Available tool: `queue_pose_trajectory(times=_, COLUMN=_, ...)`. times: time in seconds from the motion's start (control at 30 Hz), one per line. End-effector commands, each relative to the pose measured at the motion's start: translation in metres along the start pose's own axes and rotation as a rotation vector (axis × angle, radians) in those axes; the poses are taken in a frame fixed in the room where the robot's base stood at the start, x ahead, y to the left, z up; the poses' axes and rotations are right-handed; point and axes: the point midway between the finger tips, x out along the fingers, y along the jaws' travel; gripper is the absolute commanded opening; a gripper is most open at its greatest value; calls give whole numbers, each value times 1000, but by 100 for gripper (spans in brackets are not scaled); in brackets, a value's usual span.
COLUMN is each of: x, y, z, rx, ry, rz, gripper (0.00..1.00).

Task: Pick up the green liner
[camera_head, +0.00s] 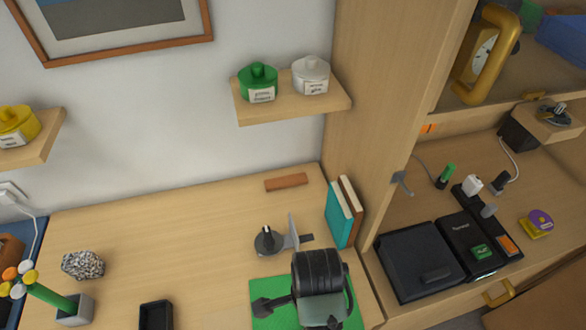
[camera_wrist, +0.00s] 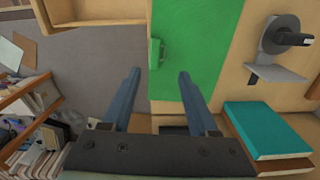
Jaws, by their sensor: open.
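The green liner is a flat green sheet on the desk, and in the head view (camera_head: 272,290) my arm covers much of it.
A grey tape dispenser (camera_head: 268,241) and upright teal book (camera_head: 339,215) stand near the liner. A black tray (camera_head: 156,315) and a pen holder (camera_head: 75,311) are at left. A tall wooden panel (camera_head: 385,120) bounds the desk at right.

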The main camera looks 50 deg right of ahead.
Motion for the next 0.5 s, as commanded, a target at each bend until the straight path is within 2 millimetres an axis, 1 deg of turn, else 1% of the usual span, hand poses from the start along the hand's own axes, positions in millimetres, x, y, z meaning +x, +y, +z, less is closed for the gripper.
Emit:
queue_pose_trajectory(times=0.03, x=10, y=2, z=0, rx=1, ry=-1, rz=6, gripper=60)
queue_pose_trajectory(times=0.1, x=24, y=2, z=0, rx=1, ry=-1, rz=5, gripper=60)
queue_pose_trajectory(times=0.2, x=42, y=2, z=0, rx=1, ry=-2, rz=4, gripper=60)
queue_pose_trajectory(times=0.3, x=57, y=1, z=0, rx=0, ry=-1, rz=3, gripper=60)
queue_pose_trajectory(times=0.5, x=70, y=1, z=-1, rx=-1, ry=0, rz=0, gripper=60)
